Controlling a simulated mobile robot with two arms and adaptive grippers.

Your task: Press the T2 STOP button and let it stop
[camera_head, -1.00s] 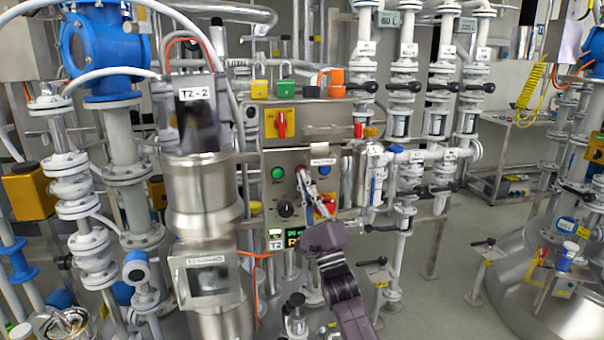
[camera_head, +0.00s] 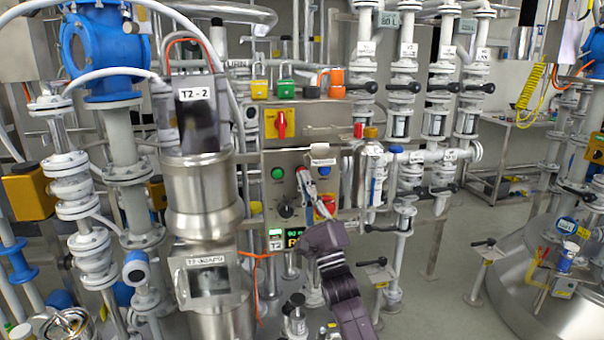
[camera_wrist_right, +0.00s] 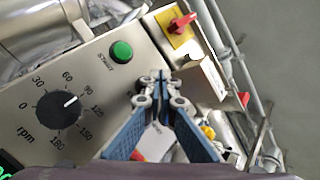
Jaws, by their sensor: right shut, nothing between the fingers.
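The T2 control panel (camera_head: 262,190) is a steel box with a green button (camera_head: 277,173) at the left, a red button (camera_head: 302,169) in the middle and a blue one (camera_head: 324,171) at the right. My right gripper (camera_head: 303,178) is shut and empty, with its fingertips at the red button and covering part of it. I cannot tell whether they touch it. In the right wrist view the shut fingertips (camera_wrist_right: 159,80) point at the panel to the right of the green START button (camera_wrist_right: 121,51); they hide the red button. My left gripper is not in view.
A black rpm knob (camera_head: 285,210) sits below the green button. A lit T2 display (camera_head: 297,238) is lower down. A red and yellow switch (camera_head: 280,123) is above the panel. A steel vessel (camera_head: 203,195) stands close at the left, and valves and pipes (camera_head: 403,97) at the right.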

